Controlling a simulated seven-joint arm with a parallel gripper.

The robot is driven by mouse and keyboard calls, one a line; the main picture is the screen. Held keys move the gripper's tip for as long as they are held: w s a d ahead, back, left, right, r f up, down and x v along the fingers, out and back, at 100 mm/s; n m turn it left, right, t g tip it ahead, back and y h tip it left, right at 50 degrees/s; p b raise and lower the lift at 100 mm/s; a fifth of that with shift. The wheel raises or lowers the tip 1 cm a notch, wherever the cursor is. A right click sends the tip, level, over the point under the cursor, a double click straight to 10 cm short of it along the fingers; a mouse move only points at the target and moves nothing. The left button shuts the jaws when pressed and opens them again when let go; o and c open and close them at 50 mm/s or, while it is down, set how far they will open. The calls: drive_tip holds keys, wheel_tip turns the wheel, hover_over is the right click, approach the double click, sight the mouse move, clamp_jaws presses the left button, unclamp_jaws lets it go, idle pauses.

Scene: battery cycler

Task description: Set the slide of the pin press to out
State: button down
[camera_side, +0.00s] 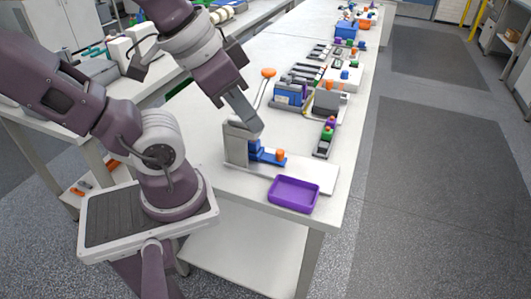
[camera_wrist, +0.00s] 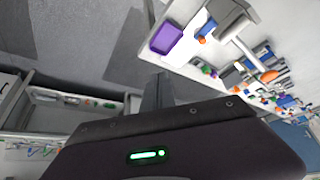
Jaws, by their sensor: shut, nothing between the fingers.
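The pin press (camera_side: 236,146) is a grey upright frame on a light base plate near the front end of the bench. Its lever rises behind it to an orange ball (camera_side: 268,72). The blue slide (camera_side: 264,154) with an orange knob (camera_side: 280,155) sits low at the frame and sticks out to the right, toward the purple tray. The slide also shows in the wrist view (camera_wrist: 208,30). My gripper (camera_side: 250,127) is shut and empty, pointing down just above the press's top in the side view. Whether it touches the press I cannot tell. The gripper covers part of the press head.
A purple tray (camera_side: 293,194) lies in front of the press. A blue-and-grey device (camera_side: 290,95) and a narrow rack with coloured pieces (camera_side: 325,140) stand behind and to the right. Several more items line the bench farther back. The bench's right edge is near.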

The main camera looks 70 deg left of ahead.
idle(0.4)
drive_tip(key=c, duration=1.8)
unclamp_jaws()
drive_tip(key=shift+w, duration=0.1)
drive_tip(key=shift+c, duration=0.2)
drive_tip(key=o, duration=0.6)
drive_tip(key=w, duration=0.1)
drive_tip(key=w+a+g, duration=0.2)
drive_tip(key=w, duration=0.1)
drive_tip(key=shift+w, duration=0.1)
drive_tip(key=g, duration=0.8)
approach(281, 150)
drive_tip(key=f, duration=0.1)
drive_tip(key=x, duration=0.7)
drive_tip(key=shift+s+f, duration=0.15)
drive_tip(key=shift+s, duration=0.15)
drive_tip(key=shift+s+f, duration=0.15)
drive_tip(key=shift+f, duration=0.25)
clamp_jaws()
